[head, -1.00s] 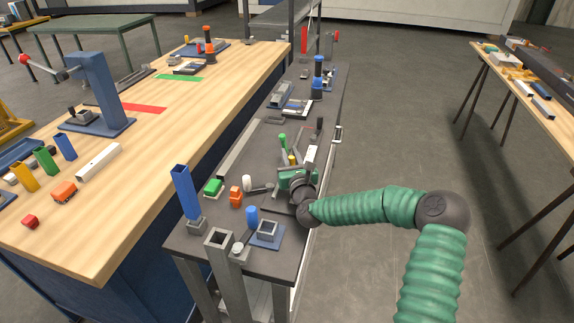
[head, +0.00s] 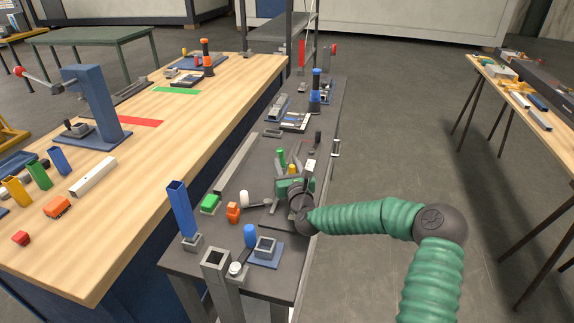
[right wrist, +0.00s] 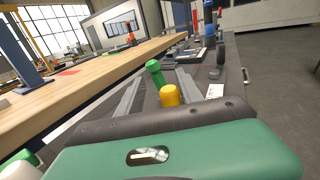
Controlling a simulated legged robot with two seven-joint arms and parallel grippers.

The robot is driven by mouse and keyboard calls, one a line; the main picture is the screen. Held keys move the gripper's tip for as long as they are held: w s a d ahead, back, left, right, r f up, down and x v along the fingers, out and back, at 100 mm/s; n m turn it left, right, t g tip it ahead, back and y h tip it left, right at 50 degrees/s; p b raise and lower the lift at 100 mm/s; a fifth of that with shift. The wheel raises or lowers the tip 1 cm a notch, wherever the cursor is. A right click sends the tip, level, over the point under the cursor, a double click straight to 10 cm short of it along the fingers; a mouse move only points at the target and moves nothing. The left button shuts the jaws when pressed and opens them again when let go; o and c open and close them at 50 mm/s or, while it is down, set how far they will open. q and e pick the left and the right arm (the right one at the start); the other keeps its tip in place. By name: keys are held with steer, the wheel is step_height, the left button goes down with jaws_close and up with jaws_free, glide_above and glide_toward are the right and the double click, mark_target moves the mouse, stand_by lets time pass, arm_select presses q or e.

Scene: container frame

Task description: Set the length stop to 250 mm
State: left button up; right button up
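My right gripper (head: 288,172) is low over the dark narrow bench, its green body and dark wrist pointing away along the bench. In the right wrist view (right wrist: 159,76) its two long grey fingers look spread apart. A yellow knob (right wrist: 169,95) and a green-topped cylinder (right wrist: 155,72) show between or just beyond the fingers; contact cannot be told. The green cylinder (head: 281,156) and yellow knob (head: 291,168) also show in the head view. The length stop and any 250 mm mark cannot be picked out with certainty; my gripper hides part of the area. My left gripper is out of view.
A green block (head: 210,203), an orange piece (head: 233,212), a blue cylinder (head: 250,236) and a grey socket on a blue plate (head: 265,252) stand nearer on the bench. A tall blue tube (head: 180,209) stands at left. A wooden workbench (head: 150,200) runs alongside.

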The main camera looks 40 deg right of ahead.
steer(key=shift+s+d, duration=0.2)
steer(key=shift+s+f, duration=0.1)
steer(key=shift+s, duration=0.25)
steer(key=v, duration=0.8)
steer(key=p+v, duration=0.1)
steer(key=v, duration=0.7)
steer(key=shift+w+a, duration=0.1)
steer(key=shift+a, duration=0.1)
